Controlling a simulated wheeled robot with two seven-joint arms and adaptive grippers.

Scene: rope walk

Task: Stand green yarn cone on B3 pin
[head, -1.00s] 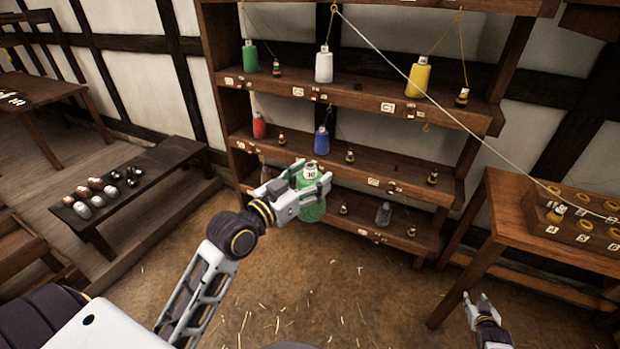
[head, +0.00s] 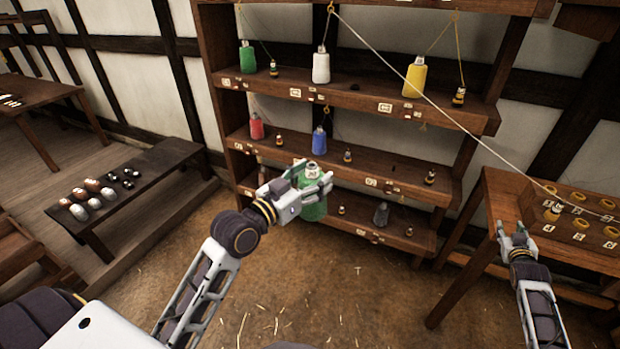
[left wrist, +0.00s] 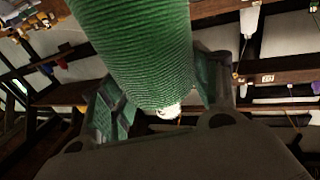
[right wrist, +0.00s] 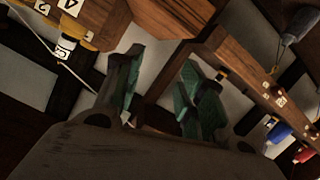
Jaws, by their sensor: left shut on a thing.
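My left gripper (head: 318,182) is shut on a green yarn cone (head: 314,208). It holds the cone upright, in front of the lower part of the rack as the head view shows it. The cone also fills the upper middle of the left wrist view (left wrist: 140,50), between the fingers. The rack's middle shelf has a short pin with a dark and yellow top (head: 431,176) at its right. The shelf labels are too small to read surely, so I cannot tell which pin is B3. My right gripper (head: 516,236) is open and empty, in front of the right table.
The rack (head: 345,95) carries another green cone (head: 248,58), white (head: 321,65), yellow (head: 415,78), red (head: 257,127) and blue (head: 319,141) cones. A taut cord (head: 400,75) crosses its front. The right table (head: 500,210) bears a numbered box. A bench (head: 150,175) stands left.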

